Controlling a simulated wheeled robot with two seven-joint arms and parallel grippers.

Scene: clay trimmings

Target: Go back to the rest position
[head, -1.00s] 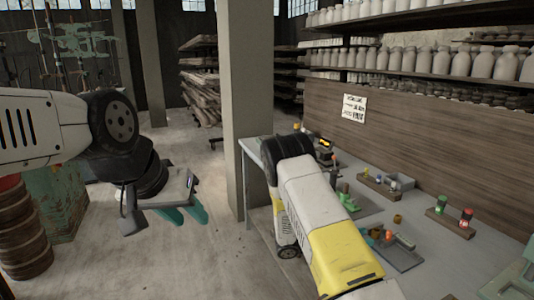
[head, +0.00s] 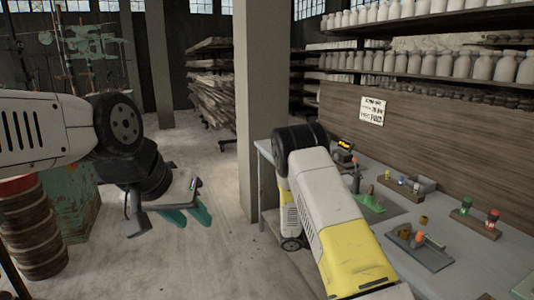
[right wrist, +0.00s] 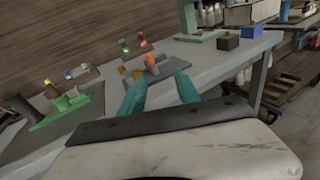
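My left gripper (head: 194,220) hangs over the bare floor at the left of the head view. Its two teal fingers are a little apart and nothing shows between them. My right arm reaches over the grey workbench (head: 448,240) and hides its own gripper in the head view. In the right wrist view my right gripper (right wrist: 157,84) has its teal fingers spread wide, with nothing held. Beyond the fingers lies a grey tray (right wrist: 172,88) with an orange piece on it, apart from them.
On the bench are a green piece (head: 371,202), a block with red and green tops (head: 476,224) and a small dark device with a lit display (head: 344,147). A concrete pillar (head: 258,100) stands by the bench. Stacked round pieces (head: 32,235) stand at lower left.

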